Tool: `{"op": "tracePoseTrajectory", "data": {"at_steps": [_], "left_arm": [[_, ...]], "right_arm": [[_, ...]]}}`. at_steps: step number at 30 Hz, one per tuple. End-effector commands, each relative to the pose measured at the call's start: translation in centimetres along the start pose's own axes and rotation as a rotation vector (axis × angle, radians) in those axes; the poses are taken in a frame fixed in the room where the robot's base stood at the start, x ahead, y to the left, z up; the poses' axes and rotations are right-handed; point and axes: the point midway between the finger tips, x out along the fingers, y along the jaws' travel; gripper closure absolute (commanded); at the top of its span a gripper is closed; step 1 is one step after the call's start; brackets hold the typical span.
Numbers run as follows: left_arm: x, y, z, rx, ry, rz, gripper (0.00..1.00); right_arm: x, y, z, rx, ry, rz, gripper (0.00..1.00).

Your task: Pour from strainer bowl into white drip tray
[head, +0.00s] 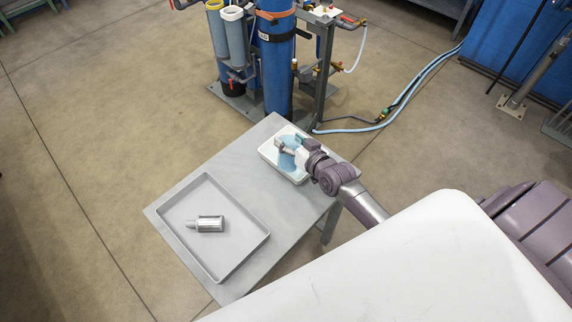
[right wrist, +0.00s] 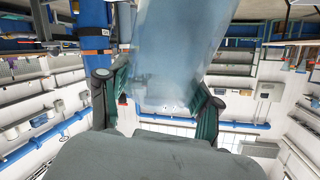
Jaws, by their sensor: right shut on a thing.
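The white drip tray (head: 267,151) sits at the far right corner of the grey table. My right gripper (head: 287,147) is low over it, coming in from the right. It is shut on a pale blue, translucent thing (head: 287,161), which I take for the strainer bowl. In the right wrist view the held thing (right wrist: 178,50) rises between the two fingers of the gripper (right wrist: 158,98). The head view does not show clearly whether it touches the tray or how far it tilts. Its contents cannot be made out. My left gripper is out of view.
A grey tray (head: 245,262) with a silver bottle-like thing (head: 207,224) lies on the near left of the table (head: 238,149). Blue cylinders (head: 277,65) on a frame stand just behind the table. Hoses (head: 400,103) run across the floor on the right.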

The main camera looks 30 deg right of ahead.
Motion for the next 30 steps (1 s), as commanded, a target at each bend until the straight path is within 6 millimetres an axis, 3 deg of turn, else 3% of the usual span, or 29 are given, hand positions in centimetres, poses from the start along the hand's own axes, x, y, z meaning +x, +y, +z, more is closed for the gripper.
{"op": "tracePoseTrajectory", "data": {"at_steps": [1,3,14,24,30], "left_arm": [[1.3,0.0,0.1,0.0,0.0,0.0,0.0],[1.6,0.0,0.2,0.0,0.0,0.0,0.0],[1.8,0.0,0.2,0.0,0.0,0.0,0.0],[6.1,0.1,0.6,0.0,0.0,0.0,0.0],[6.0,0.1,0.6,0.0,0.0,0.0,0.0]], "right_arm": [[0.1,0.1,0.5,-0.036,0.042,0.0,0.72],[0.0,0.0,0.2,-0.074,0.079,0.0,0.72],[-0.1,-0.1,-0.1,-0.103,0.108,0.0,0.72],[0.1,0.1,0.6,-0.269,0.276,0.0,0.72],[0.0,0.0,0.1,-0.289,0.296,0.0,0.72]]}}
